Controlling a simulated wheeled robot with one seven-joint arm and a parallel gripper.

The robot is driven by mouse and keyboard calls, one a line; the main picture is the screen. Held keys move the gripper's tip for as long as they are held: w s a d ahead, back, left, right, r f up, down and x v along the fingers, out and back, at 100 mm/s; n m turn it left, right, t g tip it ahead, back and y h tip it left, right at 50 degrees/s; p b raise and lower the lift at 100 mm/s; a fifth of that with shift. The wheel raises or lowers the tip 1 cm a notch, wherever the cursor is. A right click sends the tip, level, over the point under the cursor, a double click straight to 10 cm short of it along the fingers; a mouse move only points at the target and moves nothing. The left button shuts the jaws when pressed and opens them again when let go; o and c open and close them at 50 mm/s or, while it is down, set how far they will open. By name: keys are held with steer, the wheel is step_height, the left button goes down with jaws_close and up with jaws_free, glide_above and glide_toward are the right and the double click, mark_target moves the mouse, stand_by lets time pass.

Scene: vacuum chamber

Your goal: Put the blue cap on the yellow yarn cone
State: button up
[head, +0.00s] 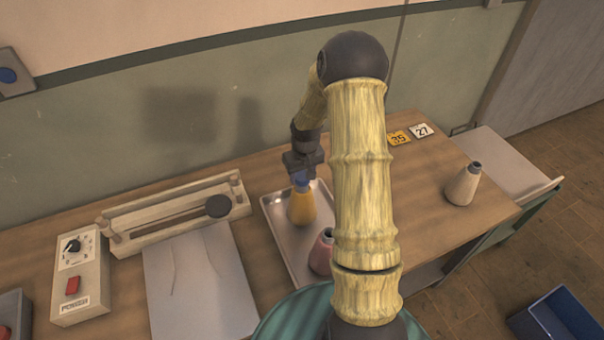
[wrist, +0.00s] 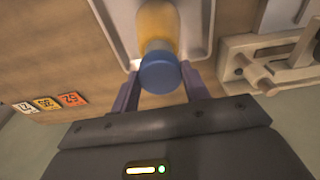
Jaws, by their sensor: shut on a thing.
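The yellow yarn cone (head: 302,208) stands upright on a metal tray (head: 275,212). The blue cap (head: 301,183) is at the cone's top in the head view. My gripper (head: 302,174) is above the cone, shut on the cap. In the wrist view the blue cap (wrist: 160,74) sits between the two fingers of my gripper (wrist: 160,86), with the yellow cone (wrist: 157,28) directly beyond it. The cap hides the cone's tip, so I cannot tell whether it is seated or just above.
A pink cone (head: 321,254) stands on the tray near the yellow one, partly behind my arm. A cream cone (head: 463,185) stands at the right. A wooden frame (head: 170,222), grey folder (head: 200,285) and power box (head: 82,278) lie left. Number cards (head: 421,131) lie behind.

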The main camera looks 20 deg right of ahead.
steer(key=shift+f+b, duration=1.1)
steer(key=shift+f, duration=0.45)
steer(key=o, duration=1)
steer(key=shift+o, duration=0.2)
steer(key=shift+r, duration=0.15)
step_height(320, 180, up, 17)
steer(key=s+b, duration=0.2)
steer(key=b, duration=0.2)
steer(key=s+a+f, duration=0.2)
steer(key=s+a, duration=0.3)
steer(key=s, duration=0.4)
steer(key=s+a+f+t, duration=0.1)
steer(key=s+a+f, duration=0.1)
steer(key=s+a, duration=0.4)
steer(key=s, duration=0.3)
steer(key=shift+a+f, duration=0.2)
